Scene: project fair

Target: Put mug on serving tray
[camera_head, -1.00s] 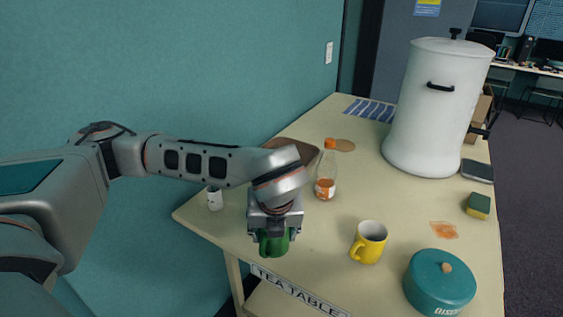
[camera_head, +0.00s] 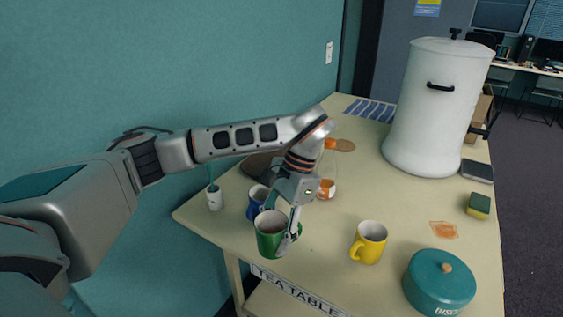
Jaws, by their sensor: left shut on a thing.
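A green mug (camera_head: 269,240) stands upright near the table's front left edge, and I cannot tell if it touches the table. My left gripper (camera_head: 293,226) is shut on the green mug at its right side. A blue mug (camera_head: 255,203) is just behind the green mug, partly hidden by it and the gripper. A yellow mug (camera_head: 370,244) stands to the right, apart from the gripper. A brown tray-like thing (camera_head: 256,166) lies behind my left arm, which hides most of it. My right gripper is not in view.
An orange-capped bottle (camera_head: 327,188) stands behind the gripper, partly hidden. A white cup (camera_head: 215,199) is at the left edge. The table's middle is mostly clear.

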